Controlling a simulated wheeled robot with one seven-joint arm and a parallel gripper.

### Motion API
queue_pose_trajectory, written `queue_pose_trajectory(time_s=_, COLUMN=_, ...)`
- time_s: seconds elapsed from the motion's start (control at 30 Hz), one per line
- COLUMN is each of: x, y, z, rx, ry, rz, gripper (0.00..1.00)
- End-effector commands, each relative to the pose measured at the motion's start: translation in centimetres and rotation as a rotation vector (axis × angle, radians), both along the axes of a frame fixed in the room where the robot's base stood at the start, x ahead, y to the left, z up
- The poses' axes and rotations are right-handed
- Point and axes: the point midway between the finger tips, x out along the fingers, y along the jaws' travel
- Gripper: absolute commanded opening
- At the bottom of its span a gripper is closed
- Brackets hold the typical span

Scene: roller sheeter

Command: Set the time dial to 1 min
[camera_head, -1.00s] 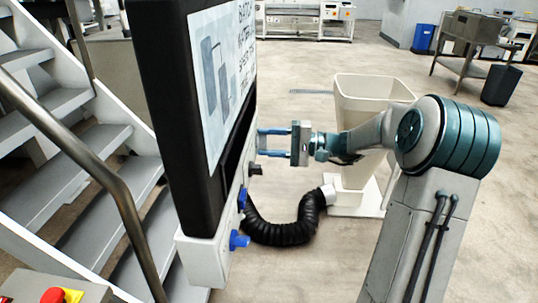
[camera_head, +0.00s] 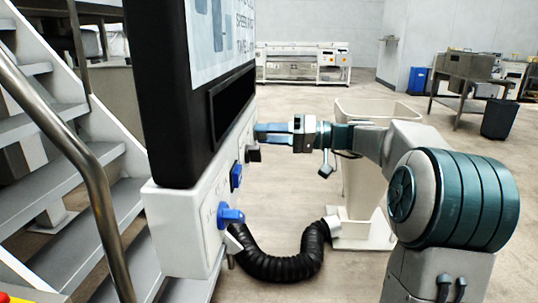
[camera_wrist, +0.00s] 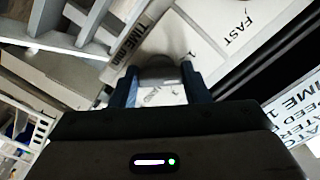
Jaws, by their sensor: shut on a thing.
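The control panel's white strip (camera_head: 185,222) has a row of dials below a black-framed screen. My gripper (camera_head: 258,132) reaches in from the right, with its blue fingers against the strip's far end. In the wrist view, my gripper (camera_wrist: 158,84) is shut on a dark rounded knob, the time dial (camera_wrist: 159,63), with a finger on each side. "TIME" lettering and a "1" mark show beside it, and "FAST" is printed farther right. The dial is hidden in the head view, and its pointer cannot be made out.
A dark knob (camera_head: 254,153) and two blue knobs, the upper (camera_head: 236,176) and the lower (camera_head: 231,215), sit nearer on the strip. A black hose (camera_head: 285,266) hangs below. A cream bin (camera_head: 362,185) stands behind my arm. Metal stairs (camera_head: 75,160) are left.

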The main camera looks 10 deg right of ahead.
Motion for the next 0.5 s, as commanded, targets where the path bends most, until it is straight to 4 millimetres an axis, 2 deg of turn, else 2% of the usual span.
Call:
queue_pose_trajectory(time_s=0.03, x=-0.02, y=0.07, z=-0.90, rx=-0.016, ry=-0.043, rz=0.001, gripper=0.19)
queue_pose_trajectory(time_s=0.5, x=0.05, y=0.03, z=-0.47, rx=-0.108, ry=-0.333, rz=0.001, gripper=0.19)
